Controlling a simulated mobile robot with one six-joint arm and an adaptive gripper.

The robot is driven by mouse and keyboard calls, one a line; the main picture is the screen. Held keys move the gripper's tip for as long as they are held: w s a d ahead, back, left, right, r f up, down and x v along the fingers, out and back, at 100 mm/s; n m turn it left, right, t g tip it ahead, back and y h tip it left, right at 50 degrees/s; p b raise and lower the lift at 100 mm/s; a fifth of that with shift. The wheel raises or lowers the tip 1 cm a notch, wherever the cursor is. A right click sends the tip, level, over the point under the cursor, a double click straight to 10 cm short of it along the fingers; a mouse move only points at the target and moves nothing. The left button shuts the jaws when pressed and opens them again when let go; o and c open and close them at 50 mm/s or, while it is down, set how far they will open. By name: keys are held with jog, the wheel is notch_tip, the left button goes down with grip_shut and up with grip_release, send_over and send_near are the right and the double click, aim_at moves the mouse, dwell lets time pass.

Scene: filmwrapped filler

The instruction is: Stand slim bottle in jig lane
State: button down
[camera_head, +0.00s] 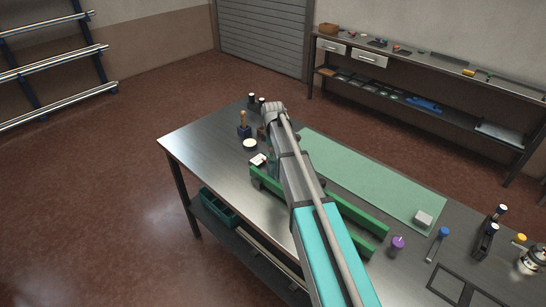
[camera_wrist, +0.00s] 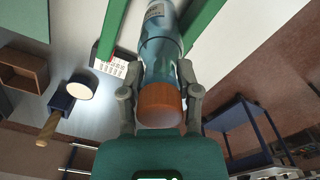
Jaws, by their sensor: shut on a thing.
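In the wrist view, my gripper (camera_wrist: 157,82) is shut on a slim bottle (camera_wrist: 162,45) of blue-teal glass, with its fingers on both sides near the orange-brown cap (camera_wrist: 160,104). A pale label shows on the bottle's far part. The green jig (camera_head: 374,248) lies on the bench in the head view, its long rails running beneath my arm. Two green rails (camera_wrist: 119,22) flank the bottle's far end in the wrist view. I cannot tell whether the bottle touches the bench. In the head view my arm mostly hides the gripper and bottle.
A purple-topped item (camera_head: 397,244) stands near the jig's near end. The green mat (camera_head: 365,180) is mostly clear.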

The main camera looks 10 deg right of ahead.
jog(key=shift+f, duration=0.15)
jog(key=shift+c, duration=1.6)
grip_release()
notch_tip(320, 180, up, 12)
jog(key=p, duration=1.2)
jog(key=s+m, duration=1.3)
jog(key=s, duration=1.6)
jog(key=shift+d, duration=0.1)
